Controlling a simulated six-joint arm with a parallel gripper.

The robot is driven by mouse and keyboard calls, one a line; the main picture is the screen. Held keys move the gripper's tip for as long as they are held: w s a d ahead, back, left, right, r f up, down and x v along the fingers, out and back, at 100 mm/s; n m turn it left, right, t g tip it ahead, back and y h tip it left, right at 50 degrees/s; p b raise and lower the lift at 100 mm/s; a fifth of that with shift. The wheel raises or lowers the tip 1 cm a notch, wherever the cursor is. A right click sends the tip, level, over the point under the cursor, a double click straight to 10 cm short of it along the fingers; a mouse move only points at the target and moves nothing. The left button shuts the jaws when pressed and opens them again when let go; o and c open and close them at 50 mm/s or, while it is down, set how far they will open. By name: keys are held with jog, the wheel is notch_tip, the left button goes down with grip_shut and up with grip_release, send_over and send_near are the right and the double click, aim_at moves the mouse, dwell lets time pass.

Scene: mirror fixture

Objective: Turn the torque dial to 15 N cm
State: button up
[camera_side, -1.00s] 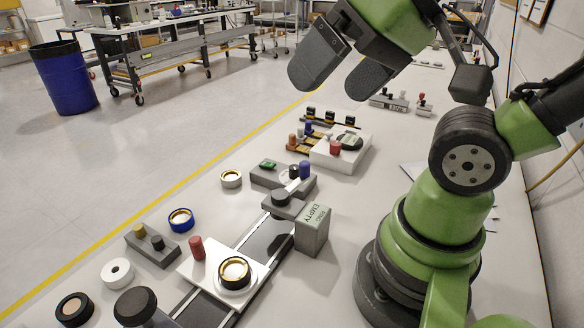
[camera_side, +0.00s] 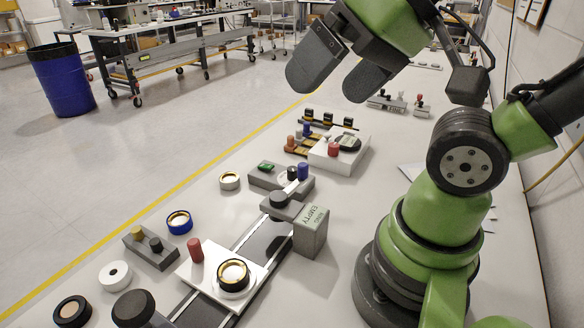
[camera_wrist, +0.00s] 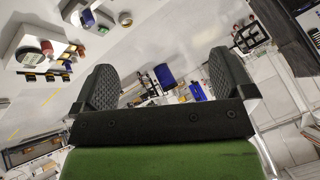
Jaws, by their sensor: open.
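A white box (camera_side: 340,150) stands on the bench below my gripper. On its top are a round dark dial (camera_side: 348,142) and a red knob (camera_side: 333,150). I take this for the torque dial, but its scale and setting are too small to read. In the wrist view a white box (camera_wrist: 22,38) with a round grey face (camera_wrist: 29,58) shows at the upper left. My gripper (camera_side: 331,88) is open and empty, high above the bench and clear of the box. Both fingers also show in the wrist view (camera_wrist: 162,77).
A rack of orange and dark pieces (camera_side: 304,143) stands beside the box. A grey block with coloured knobs (camera_side: 281,178) and a grey box marked EMPTY (camera_side: 311,231) are nearer. A rail carries a white plate with a gold-rimmed ring (camera_side: 233,274).

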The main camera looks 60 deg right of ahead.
jog(key=shift+w, duration=0.1)
jog(key=c, duration=0.3)
jog(key=shift+w+d+m, duration=0.2)
jog(key=shift+w+m, duration=0.1)
jog(key=shift+w, duration=0.05)
jog(key=c, duration=0.4)
jog(key=w+d+m, duration=0.1)
jog(key=w, duration=0.1)
jog(key=w+d+f+m+g+h, duration=0.1)
jog(key=w, duration=0.1)
jog(key=w+d+m+g, duration=0.1)
jog(key=w, duration=0.1)
jog(key=shift+d+f, duration=0.2)
jog(key=shift+d, duration=0.1)
jog(key=shift+c, duration=0.5)
jog(key=m+g+h, duration=0.1)
jog(key=m+g, duration=0.4)
jog(key=m, duration=0.4)
send_over(292, 169)
notch_tip(292, 169, down, 16)
jog(key=shift+f, duration=0.4)
notch_tip(292, 169, down, 10)
jog(key=shift+r, duration=0.15)
jog(key=shift+c, duration=0.3)
